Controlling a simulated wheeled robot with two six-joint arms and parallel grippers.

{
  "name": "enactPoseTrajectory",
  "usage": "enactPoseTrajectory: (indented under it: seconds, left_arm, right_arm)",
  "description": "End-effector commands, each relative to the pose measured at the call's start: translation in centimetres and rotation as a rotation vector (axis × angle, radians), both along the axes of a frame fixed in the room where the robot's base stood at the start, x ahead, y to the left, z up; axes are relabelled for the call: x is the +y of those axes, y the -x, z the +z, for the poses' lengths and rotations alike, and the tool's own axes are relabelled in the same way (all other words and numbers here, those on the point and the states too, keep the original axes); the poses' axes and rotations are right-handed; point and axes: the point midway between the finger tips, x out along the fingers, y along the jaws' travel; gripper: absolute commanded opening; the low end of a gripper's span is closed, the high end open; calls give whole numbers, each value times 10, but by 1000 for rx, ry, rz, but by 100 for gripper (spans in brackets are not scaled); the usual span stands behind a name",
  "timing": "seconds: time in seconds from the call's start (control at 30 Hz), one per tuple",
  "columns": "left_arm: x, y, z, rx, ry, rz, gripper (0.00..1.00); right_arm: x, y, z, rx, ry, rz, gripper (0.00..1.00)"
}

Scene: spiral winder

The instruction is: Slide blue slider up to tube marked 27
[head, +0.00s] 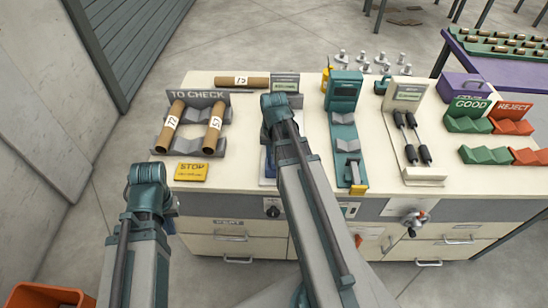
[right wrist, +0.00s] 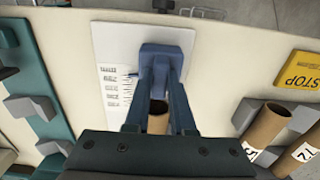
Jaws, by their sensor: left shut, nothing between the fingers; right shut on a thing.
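The blue slider (right wrist: 168,50) sits on a white measuring board (right wrist: 113,45) with printed scale lines, in the right wrist view. My right gripper (right wrist: 161,80) is shut on the slider. A brown cardboard tube (right wrist: 158,118) shows between its fingers, with its marking hidden; I cannot tell whether the slider touches it. In the head view my right arm covers most of the board, and only a bit of blue (head: 267,163) shows beside it. My left gripper (head: 172,207) shows only partly beside my left arm, shut and empty, in front of the table.
The TO CHECK rack (head: 199,95) holds two marked tubes (head: 171,127) (head: 214,128). Another tube (head: 240,81) lies behind it. A yellow STOP card (head: 192,172) lies in front. A teal gauge (head: 344,90) stands right of my right arm, with GOOD and REJECT trays (head: 478,155) (head: 524,157) beyond.

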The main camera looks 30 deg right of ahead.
Motion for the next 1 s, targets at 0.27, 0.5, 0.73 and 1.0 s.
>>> enactPoseTrajectory:
  seconds: [0.27,0.5,0.73,1.0]
  left_arm:
    - [0,0,0,0,0,0,0]
    - [0,0,0,0,0,0,0]
    - [0,0,0,0,0,0,0]
    - [0,0,0,0,0,0,0]
  right_arm:
    - [-1,-2,0,0,0,0,0]
    - [-16,-28,0,-1,1,0,0]
    - [-15,-25,0,1,-1,1,0]
    - [-15,-25,0,1,-1,0,52]
